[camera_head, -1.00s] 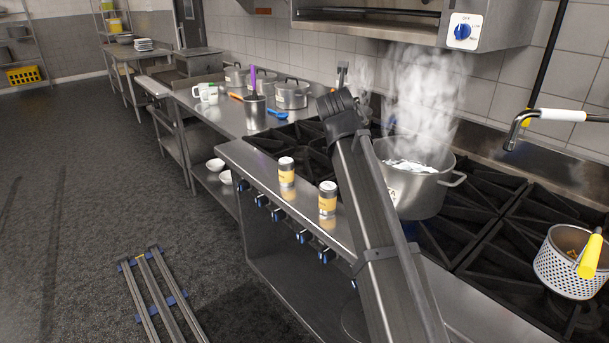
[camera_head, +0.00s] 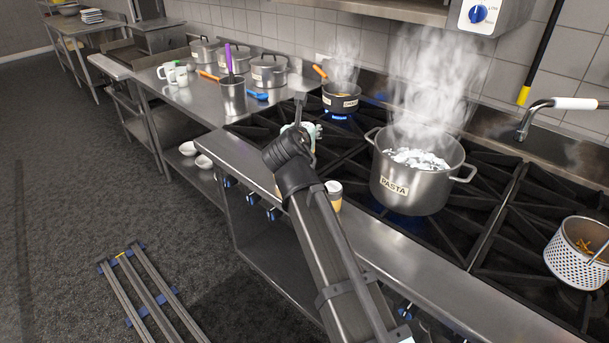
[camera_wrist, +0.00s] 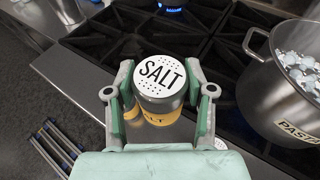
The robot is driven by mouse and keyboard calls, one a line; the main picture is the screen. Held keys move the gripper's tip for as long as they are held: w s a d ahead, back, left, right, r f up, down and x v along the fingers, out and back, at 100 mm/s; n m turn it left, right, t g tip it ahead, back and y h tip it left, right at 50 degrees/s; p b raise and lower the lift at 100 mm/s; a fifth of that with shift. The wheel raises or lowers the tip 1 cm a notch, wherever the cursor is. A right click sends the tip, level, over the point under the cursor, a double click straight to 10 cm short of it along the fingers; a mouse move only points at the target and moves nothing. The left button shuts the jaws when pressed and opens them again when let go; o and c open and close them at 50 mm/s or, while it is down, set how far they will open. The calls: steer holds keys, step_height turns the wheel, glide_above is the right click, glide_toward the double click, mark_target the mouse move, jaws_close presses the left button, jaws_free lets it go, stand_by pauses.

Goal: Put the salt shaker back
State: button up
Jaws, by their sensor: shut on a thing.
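The salt shaker (camera_wrist: 160,78) has a white lid with SALT on it and a yellow label. In the wrist view it stands between the two fingers of my gripper (camera_wrist: 160,100), which is shut on it. In the head view my arm mostly hides the shaker, and part of my pale green gripper (camera_head: 313,131) shows beyond the wrist. I cannot tell whether the shaker touches the steel front ledge of the stove (camera_head: 226,160). A second shaker (camera_head: 334,196) with a white lid stands on that ledge, just right of my arm and partly hidden by it.
A steaming pot labelled PASTA (camera_head: 405,188) stands on the burners right of my gripper. A smaller steaming pan (camera_head: 341,100) sits on a lit burner behind. A perforated basket (camera_head: 578,255) is at the right. Lidded pots (camera_head: 269,72) and a utensil holder (camera_head: 232,97) stand on the left counter.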

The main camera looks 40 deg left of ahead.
step_height(320, 180, down, 14)
stand_by(0.6)
steer(key=shift+f, duration=0.15)
steer(key=o, duration=1.3)
steer(key=v, duration=1.2)
steer(key=shift+b, duration=0.4)
